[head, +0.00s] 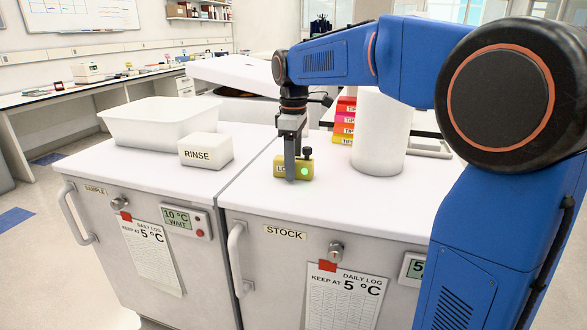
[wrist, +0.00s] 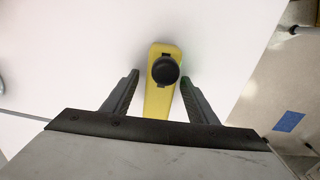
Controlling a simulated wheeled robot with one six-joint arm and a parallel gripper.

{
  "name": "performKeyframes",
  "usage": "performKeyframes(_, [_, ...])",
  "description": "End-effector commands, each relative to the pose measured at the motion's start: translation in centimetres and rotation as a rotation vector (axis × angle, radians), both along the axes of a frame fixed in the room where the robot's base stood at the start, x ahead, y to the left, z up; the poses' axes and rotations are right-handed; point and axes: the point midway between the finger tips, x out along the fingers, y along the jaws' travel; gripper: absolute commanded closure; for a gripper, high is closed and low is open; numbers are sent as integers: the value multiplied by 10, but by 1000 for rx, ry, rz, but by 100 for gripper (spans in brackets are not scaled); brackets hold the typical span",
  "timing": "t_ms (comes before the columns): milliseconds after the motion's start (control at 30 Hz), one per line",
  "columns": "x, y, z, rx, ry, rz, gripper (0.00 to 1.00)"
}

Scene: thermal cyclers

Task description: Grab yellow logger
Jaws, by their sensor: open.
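The yellow logger (head: 305,167) stands on the white top of the STOCK unit, near its left front part. It has a dark knob on top and a green light on its front. In the wrist view the yellow logger (wrist: 159,98) lies between my two fingers, with its round black knob facing the camera. My gripper (head: 290,176) is pointing down at the logger and partly covers its label in the head view. In the wrist view my gripper (wrist: 159,82) is open, one finger on each side of the logger, with a gap at the left; the right finger is very close.
A white RINSE box (head: 206,150) and a white tub (head: 160,122) stand on the SAMPLE unit to the left. A white cylinder (head: 381,135) and stacked coloured tip boxes (head: 344,122) stand behind and right of the logger. The worktop in front of the logger is clear.

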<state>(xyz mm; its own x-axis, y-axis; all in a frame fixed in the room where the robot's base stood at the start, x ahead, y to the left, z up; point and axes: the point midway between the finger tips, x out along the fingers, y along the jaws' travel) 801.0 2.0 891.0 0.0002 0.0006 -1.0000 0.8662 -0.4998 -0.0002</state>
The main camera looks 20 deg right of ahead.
Motion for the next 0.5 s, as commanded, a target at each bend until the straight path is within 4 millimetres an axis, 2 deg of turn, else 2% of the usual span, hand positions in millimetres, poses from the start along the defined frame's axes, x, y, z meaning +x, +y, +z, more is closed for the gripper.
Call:
performKeyframes(133, [0, 0, 0, 0, 0, 0, 49])
performKeyframes(300, [0, 0, 0, 0, 0, 0, 90])
performKeyframes(333, [0, 0, 0, 0, 0, 0, 94])
performKeyframes(500, [0, 0, 1, 0, 0, 0, 94])
